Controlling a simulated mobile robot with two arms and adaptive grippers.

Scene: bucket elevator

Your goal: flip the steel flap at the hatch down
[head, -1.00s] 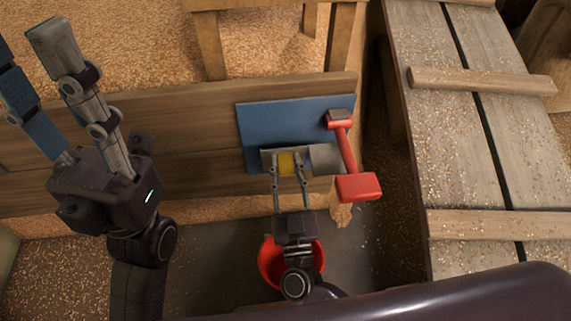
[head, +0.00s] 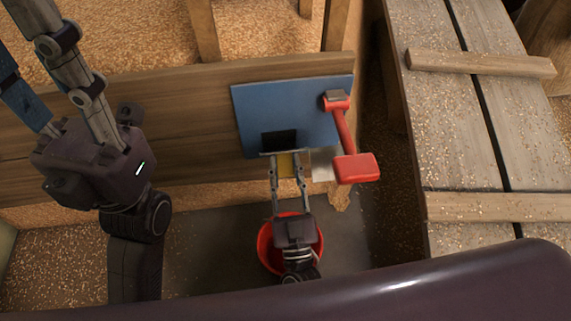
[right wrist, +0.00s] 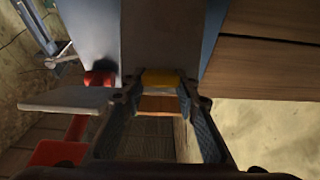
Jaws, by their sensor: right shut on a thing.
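The steel flap (head: 266,153) is at the lower edge of the blue plate (head: 245,115), below a dark hatch opening (head: 281,139). A yellow patch (head: 286,165) on it lies between the fingers of my right gripper (head: 286,158). The right gripper is shut on the flap at this patch. In the right wrist view the yellow patch (right wrist: 161,78) is between the fingertips. My left gripper (head: 20,40) is raised at the upper left, away from the hatch, with its fingers spread. Its fingertips are cut off by the frame.
A red lever (head: 354,168) stands out from the blue plate, right of the flap. A red bucket (head: 270,258) is under my right gripper. A plank ramp (head: 465,140) lies at the right. Grain (head: 120,35) fills the bin behind the wooden wall (head: 180,110).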

